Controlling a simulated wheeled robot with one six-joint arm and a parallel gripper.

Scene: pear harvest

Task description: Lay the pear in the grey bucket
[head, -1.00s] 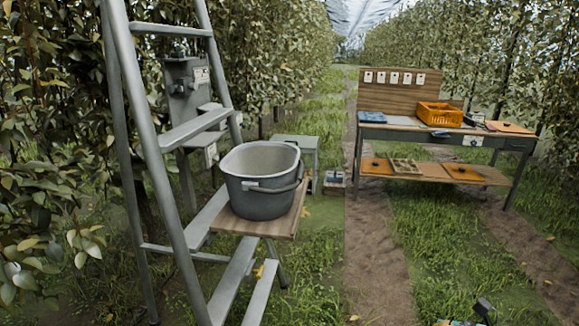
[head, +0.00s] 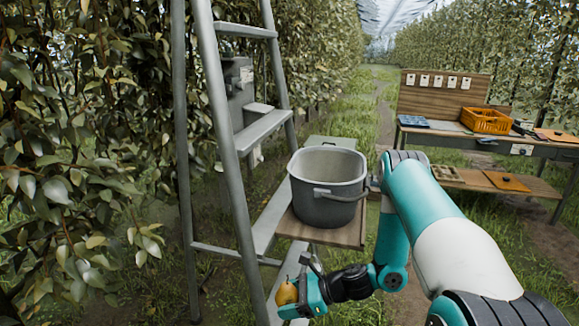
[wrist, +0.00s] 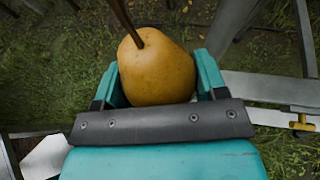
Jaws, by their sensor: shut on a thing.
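A yellow-orange pear (wrist: 157,72) with a brown stem is between the two teal fingers of my gripper (wrist: 158,85) in the wrist view. In the head view the pear (head: 287,293) shows at the lower middle, at the end of my gripper (head: 300,294), which is shut on it. The grey bucket (head: 327,205) stands upright on a wooden board by the ladder, above and to the right of the pear in the picture. Its visible inside wall is bare; its floor is hidden. The pear is outside the bucket, apart from it.
A grey ladder (head: 229,130) stands left of the bucket, close to my gripper. The wooden board (head: 345,236) bears the bucket. A workbench with an orange crate (head: 486,121) is at the right. Dense foliage (head: 70,180) fills the left.

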